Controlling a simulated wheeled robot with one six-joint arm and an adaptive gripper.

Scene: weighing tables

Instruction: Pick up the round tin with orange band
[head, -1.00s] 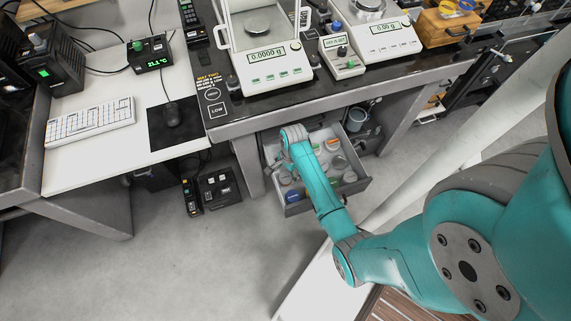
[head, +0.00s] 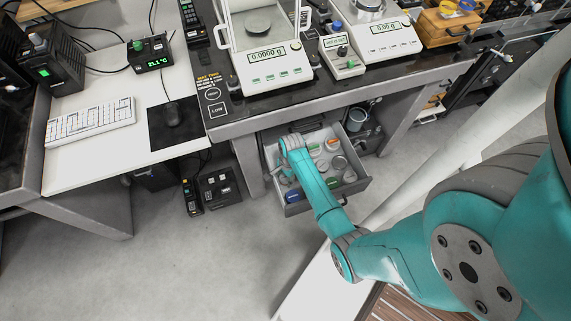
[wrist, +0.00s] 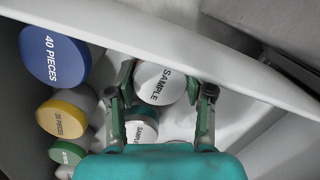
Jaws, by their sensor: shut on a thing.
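My gripper (wrist: 162,95) has its two fingers on either side of a white-lidded round tin marked SAMPLE (wrist: 160,84) and is shut on it, inside an open drawer (head: 297,208). In the head view my arm hides the fingertips. A tin with an orange mark (head: 332,144) shows at the back of the drawer there.
Left of my gripper in the wrist view are a blue 40 PIECES tin (wrist: 54,56), a yellow tin (wrist: 62,118) and a green tin (wrist: 67,153). The drawer wall (wrist: 190,50) runs close past the fingers. The bench (head: 330,113) overhangs the drawer's back.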

